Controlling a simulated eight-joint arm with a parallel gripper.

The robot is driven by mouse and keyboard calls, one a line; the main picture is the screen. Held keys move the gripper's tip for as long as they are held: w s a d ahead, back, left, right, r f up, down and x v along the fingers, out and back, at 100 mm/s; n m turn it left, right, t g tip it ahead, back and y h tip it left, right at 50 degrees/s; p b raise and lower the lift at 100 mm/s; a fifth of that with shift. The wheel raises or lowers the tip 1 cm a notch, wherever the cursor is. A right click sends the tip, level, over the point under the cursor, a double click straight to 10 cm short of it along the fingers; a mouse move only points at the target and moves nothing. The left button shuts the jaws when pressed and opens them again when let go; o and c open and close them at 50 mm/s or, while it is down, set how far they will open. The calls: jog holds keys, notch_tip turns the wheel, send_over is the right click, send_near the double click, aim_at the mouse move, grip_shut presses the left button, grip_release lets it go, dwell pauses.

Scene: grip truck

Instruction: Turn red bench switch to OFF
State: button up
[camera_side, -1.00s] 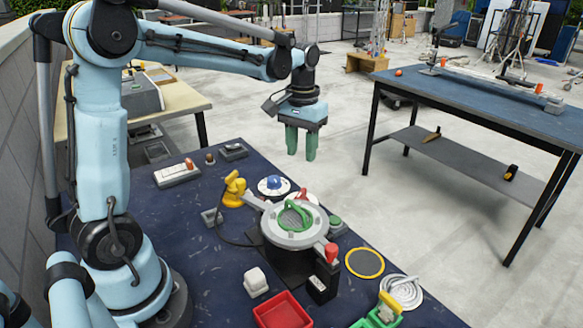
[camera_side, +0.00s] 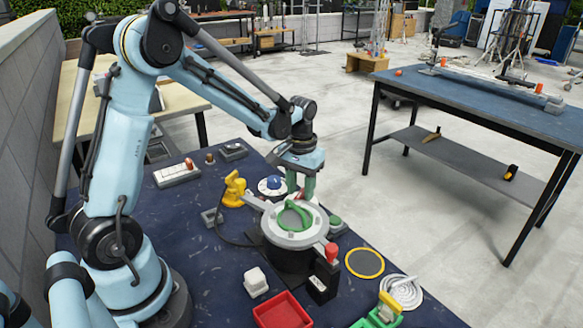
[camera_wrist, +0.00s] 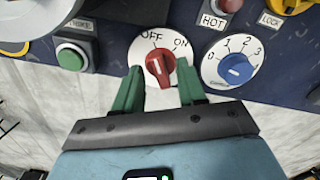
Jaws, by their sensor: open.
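The red bench switch (camera_wrist: 160,67) is a red knob on a white round dial (camera_wrist: 142,50) marked OFF at upper left and ON at upper right in the wrist view. Its white pointer line is near the top of the knob, toward the OFF side; the exact setting is hard to tell. My gripper (camera_wrist: 161,78) is open, with one green finger on each side of the knob. I cannot tell whether the fingers touch it. In the side view my gripper (camera_side: 301,186) is low behind the round grey device, which hides most of the red switch.
Beside the red switch are a blue numbered dial (camera_wrist: 236,68) and a green button (camera_wrist: 71,57). A red HOT button (camera_wrist: 228,5) and a yellow LOCK part (camera_wrist: 290,5) lie beyond. The grey device with a green handle (camera_side: 294,216) stands close in front of my gripper.

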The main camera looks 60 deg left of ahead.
aim_at(300, 193)
jog(key=shift+f, duration=0.3)
grip_shut()
jog(key=shift+n, duration=0.7)
grip_release()
jog(key=shift+r, duration=0.1)
notch_tip(300, 193, up, 12)
dwell(0.5)
